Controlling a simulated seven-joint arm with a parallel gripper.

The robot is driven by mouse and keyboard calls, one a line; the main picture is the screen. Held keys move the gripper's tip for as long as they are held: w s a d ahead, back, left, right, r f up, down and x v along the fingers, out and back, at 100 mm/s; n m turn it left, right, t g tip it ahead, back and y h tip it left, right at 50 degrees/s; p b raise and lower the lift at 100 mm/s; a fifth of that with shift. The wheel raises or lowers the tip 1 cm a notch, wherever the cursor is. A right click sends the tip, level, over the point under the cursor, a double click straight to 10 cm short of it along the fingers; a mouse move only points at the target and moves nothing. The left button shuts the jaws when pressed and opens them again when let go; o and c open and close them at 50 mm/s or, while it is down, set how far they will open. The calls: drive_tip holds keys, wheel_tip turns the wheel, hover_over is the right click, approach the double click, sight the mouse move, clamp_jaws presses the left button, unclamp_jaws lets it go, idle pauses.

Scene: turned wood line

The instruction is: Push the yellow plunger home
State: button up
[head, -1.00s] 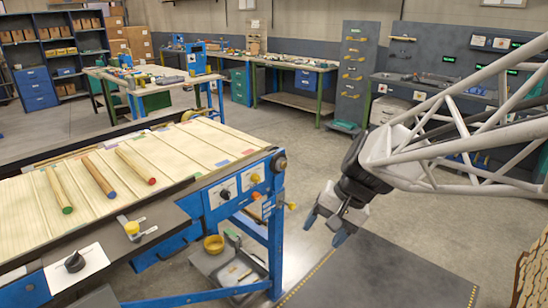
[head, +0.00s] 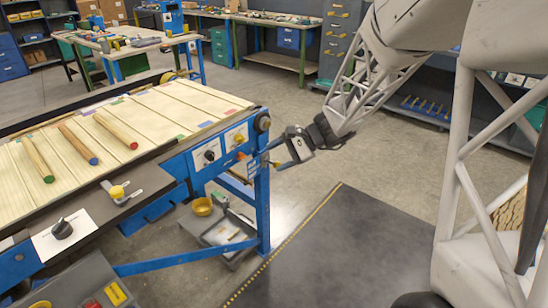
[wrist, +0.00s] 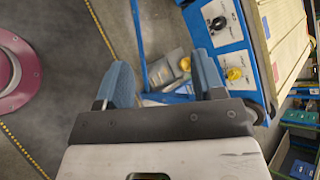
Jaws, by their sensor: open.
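A yellow knob (head: 238,138) sits on a white plate on the blue end frame of the slatted table. In the wrist view it (wrist: 234,74) is right of the fingers, apart from them. A second yellow knob (head: 117,191) is on a lever fitting on the dark table edge. I cannot tell for certain which one is the plunger, or how far it stands out. My gripper (head: 274,155) is just right of the end frame, pointing left. In the wrist view its two blue fingers (wrist: 163,80) are apart with nothing between them.
A black knob (head: 209,155) is beside the yellow one. Three dowels with coloured ends lie on the slatted table (head: 180,105). A yellow bowl (head: 202,206) stands on a low shelf beneath. A dark floor mat (head: 340,250) with a yellow-striped edge is clear.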

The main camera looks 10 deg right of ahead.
drive_tip(key=w+f+m+t+y, duration=0.2)
drive_tip(key=w+f+m, duration=0.2)
drive_tip(key=w+f, duration=0.5)
drive_tip(key=m+t, duration=1)
approach(277, 165)
drive_tip(key=w, duration=0.1)
drive_tip(key=w+a, duration=0.1)
drive_tip(key=shift+w+a+f+h, duration=0.2)
drive_tip(key=shift+w+a+h, duration=0.05)
drive_tip(key=shift+h, duration=0.15)
drive_tip(key=shift+w+a, duration=0.1)
drive_tip(key=shift+x, duration=3.75)
